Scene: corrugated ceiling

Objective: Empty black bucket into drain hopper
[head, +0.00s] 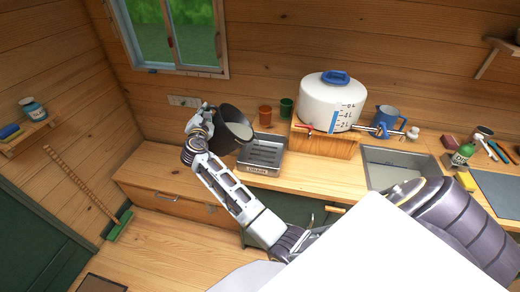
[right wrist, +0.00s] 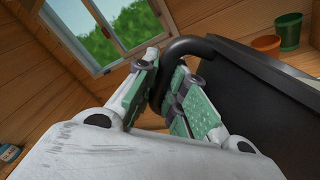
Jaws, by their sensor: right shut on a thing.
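The black bucket (head: 221,135) is held up at the left rear of the metal drain hopper (head: 248,175), which has a slatted top and a label on its front. The bucket is tilted, with its mouth facing right and toward me; a pale grey content shows inside. My right gripper (head: 204,120) is at the bucket's left side. In the right wrist view the gripper (right wrist: 163,95) is shut on the black handle (right wrist: 188,47), beside the dark bucket wall (right wrist: 255,100). I cannot see anything pouring. My left gripper is not in view.
Orange (head: 265,115) and green (head: 286,108) cups stand behind the hopper. The wooden bench (head: 150,172) at left is clear.

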